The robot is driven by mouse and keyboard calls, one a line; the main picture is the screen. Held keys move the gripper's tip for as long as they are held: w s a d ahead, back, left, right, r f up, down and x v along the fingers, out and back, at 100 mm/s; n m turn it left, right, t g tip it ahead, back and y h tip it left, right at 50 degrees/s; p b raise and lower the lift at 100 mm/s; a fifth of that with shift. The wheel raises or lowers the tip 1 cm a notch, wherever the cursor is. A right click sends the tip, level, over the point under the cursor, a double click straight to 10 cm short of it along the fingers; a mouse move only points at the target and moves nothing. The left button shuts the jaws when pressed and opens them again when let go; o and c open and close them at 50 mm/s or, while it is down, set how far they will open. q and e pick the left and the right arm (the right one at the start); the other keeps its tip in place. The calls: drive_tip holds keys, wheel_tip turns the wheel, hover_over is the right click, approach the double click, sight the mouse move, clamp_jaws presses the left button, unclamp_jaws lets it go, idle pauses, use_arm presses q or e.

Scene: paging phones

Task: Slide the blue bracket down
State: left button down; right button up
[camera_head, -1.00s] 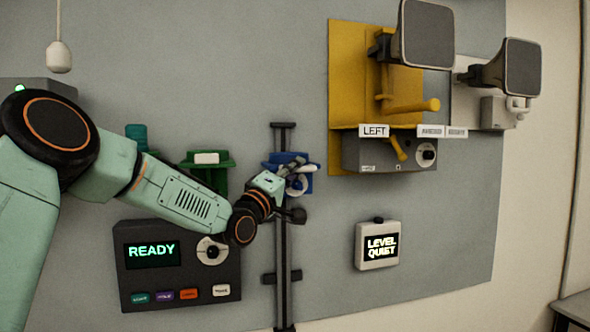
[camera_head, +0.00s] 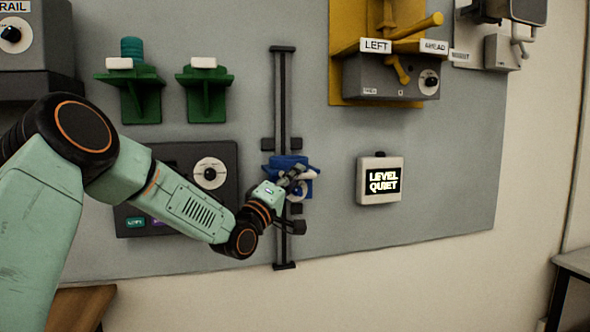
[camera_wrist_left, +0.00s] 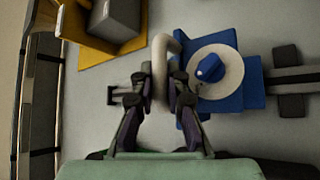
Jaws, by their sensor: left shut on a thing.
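The blue bracket (camera_head: 285,161) sits on a dark vertical rail (camera_head: 282,90) on the grey wall panel, below the rail's middle. It also shows in the left wrist view (camera_wrist_left: 250,75), with a round pale dial and blue knob. A pale loop handle (camera_wrist_left: 161,50) stands out beside the dial. My left gripper (camera_head: 296,188) is at the bracket's front. In the wrist view its fingers (camera_wrist_left: 160,90) are closed on the loop handle. The fingers and wrist hide part of the bracket and rail in the head view. My right gripper is in neither view.
Two green brackets (camera_head: 205,95) are left of the rail. A dark console (camera_head: 188,160) lies partly behind my left arm. A LEVEL QUIET box (camera_head: 379,180) is right of the rail. A yellow panel (camera_head: 345,30) with a lever unit is upper right. The rail's lower end (camera_head: 284,266) is clear below my gripper.

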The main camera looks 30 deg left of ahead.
use_arm(q)
wheel_tip(320, 180, down, 21)
drive_tip(key=b, duration=1.3)
drive_tip(key=c, duration=1.8)
unclamp_jaws()
drive_tip(key=shift+o, duration=0.9)
drive_tip(key=shift+s, duration=0.1)
drive_tip(key=shift+r, duration=0.1)
drive_tip(key=v, duration=1.2)
